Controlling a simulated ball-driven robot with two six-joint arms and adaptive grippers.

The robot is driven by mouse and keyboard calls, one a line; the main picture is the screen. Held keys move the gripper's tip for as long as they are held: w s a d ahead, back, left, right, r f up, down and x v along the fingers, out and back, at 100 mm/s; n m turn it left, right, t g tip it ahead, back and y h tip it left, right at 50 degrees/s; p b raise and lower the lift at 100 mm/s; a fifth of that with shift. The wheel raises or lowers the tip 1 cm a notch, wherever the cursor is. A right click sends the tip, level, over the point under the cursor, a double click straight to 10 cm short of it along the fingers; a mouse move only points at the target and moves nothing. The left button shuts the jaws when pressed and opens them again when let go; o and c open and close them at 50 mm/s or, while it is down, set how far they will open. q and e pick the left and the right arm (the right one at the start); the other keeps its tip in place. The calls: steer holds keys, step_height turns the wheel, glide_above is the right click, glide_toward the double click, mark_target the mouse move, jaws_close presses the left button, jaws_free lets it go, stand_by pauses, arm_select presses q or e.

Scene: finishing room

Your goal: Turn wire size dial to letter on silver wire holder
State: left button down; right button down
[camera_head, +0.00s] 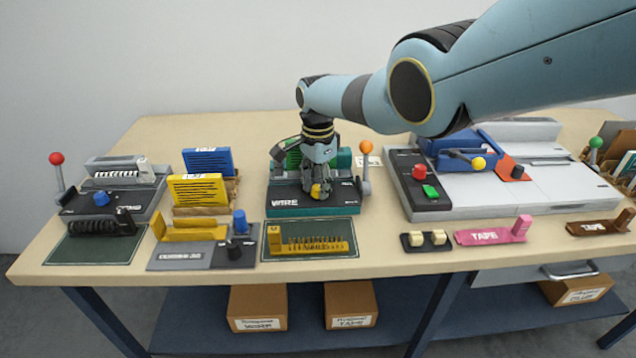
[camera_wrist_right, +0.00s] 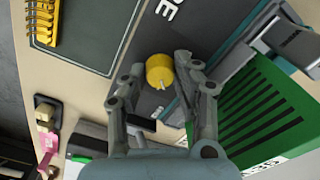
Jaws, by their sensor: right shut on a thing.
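The wire machine (camera_head: 283,211), dark with a green base and the word WIRE on its front, stands mid-table. Its yellow dial (camera_head: 316,191) has a small pale pointer, seen in the right wrist view (camera_wrist_right: 159,71). A yellow holder with a row of wire loops (camera_head: 318,243) lies on a dark mat in front. I cannot make out a silver wire holder or a size letter. My left gripper is out of view.
An orange-knobbed lever (camera_head: 365,149) rises at the machine's right side. A comb machine (camera_head: 112,190) with a red-knobbed lever stands left, beside blue and yellow boxes (camera_head: 198,190). A large grey machine (camera_head: 520,180) fills the right. Bare table shows behind.

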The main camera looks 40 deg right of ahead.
mark_target(318, 187)
steer(key=shift+w+m, duration=0.1)
steer(key=shift+m, duration=1.5)
steer(key=shift+r, duration=0.1)
steer(key=c, duration=1)
jaws_free()
step_height(318, 187, up, 12)
steer(key=shift+f, duration=0.1)
